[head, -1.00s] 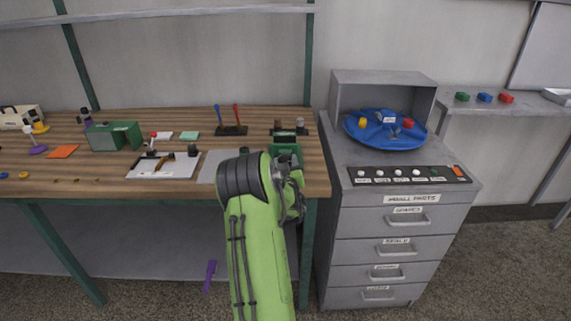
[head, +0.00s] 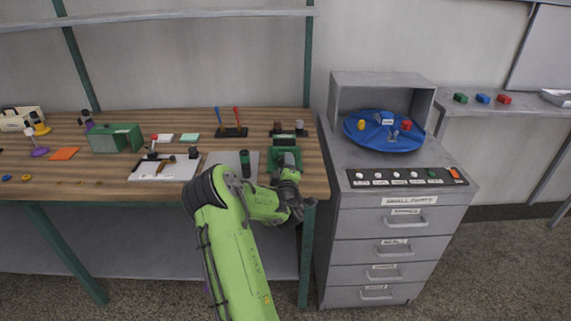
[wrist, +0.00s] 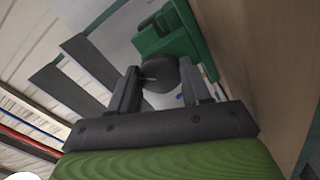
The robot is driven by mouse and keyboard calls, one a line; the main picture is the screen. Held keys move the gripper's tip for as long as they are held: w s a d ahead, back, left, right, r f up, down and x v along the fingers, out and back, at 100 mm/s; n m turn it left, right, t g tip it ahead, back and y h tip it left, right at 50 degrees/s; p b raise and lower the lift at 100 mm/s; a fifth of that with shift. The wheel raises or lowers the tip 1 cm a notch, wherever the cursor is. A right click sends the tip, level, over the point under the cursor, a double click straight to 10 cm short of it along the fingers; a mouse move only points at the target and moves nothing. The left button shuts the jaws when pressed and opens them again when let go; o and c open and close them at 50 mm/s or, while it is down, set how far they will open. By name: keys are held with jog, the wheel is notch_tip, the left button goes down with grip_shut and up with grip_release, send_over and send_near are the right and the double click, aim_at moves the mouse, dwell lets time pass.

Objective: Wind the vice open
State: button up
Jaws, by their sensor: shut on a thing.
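The green vice (head: 285,157) sits near the front right corner of the wooden bench. In the wrist view the green vice body (wrist: 172,35) is just beyond the fingertips. A dark round part on the vice's front (wrist: 160,82) sits between the two fingers. My gripper (wrist: 160,68) is shut on this vice handle, with a finger on either side. In the head view my gripper (head: 287,172) is at the vice's front, partly hidden by my wrist. The gap between the vice jaws cannot be made out.
A white board with small tools (head: 160,170) lies farther left. A stand with blue and red handles (head: 231,131) is behind. The grey drawer cabinet (head: 390,245) is close on the right.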

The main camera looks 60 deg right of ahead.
jog(key=n+p, duration=0.1)
jog(key=n, duration=0.4)
jog(key=shift+s+n+p, duration=0.1)
jog(key=shift+n+p, duration=0.2)
dwell(0.4)
jog(key=o, duration=1.1)
jog(key=shift+c, duration=0.2)
